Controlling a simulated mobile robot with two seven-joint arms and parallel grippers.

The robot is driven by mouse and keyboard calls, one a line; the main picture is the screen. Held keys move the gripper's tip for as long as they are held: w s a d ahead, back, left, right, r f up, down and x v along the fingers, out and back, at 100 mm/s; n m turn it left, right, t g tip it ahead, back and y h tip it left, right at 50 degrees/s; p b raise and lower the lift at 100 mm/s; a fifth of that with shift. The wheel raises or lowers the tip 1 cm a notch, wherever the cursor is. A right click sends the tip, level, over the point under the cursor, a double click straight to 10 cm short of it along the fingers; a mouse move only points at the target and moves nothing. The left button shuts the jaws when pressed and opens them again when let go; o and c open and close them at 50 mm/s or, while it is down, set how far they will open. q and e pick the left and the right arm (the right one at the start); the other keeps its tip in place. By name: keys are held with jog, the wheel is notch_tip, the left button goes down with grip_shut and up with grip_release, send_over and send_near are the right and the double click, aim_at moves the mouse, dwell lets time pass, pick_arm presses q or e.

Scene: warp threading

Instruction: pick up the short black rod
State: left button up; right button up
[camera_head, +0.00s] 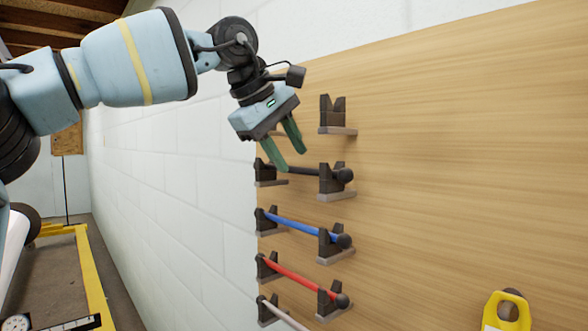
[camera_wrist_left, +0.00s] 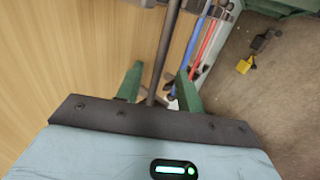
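The short black rod (camera_head: 302,171) lies in a pair of dark V-shaped holders on the wooden panel, with a round black knob at its right end. My left gripper (camera_head: 292,159) is just above the rod, its two green fingers pointing down and apart. In the left wrist view the dark rod (camera_wrist_left: 166,55) runs lengthwise through the gap between the fingers of the left gripper (camera_wrist_left: 158,76). I cannot tell how far the fingertips are from the rod. The right gripper is not in view.
Below are a blue rod (camera_head: 293,225), a red rod (camera_head: 300,279) and a pale rod (camera_head: 286,315) in similar holders. An empty holder (camera_head: 333,111) sits above. A yellow object (camera_head: 507,312) is at lower right.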

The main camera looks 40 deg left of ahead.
pick_arm(q)
jog(key=x, duration=0.2)
jog(key=shift+w+f, duration=0.2)
jog(key=shift+c, duration=0.7)
grip_shut()
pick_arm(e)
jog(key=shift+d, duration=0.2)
pick_arm(q)
jog(key=shift+r, duration=0.15)
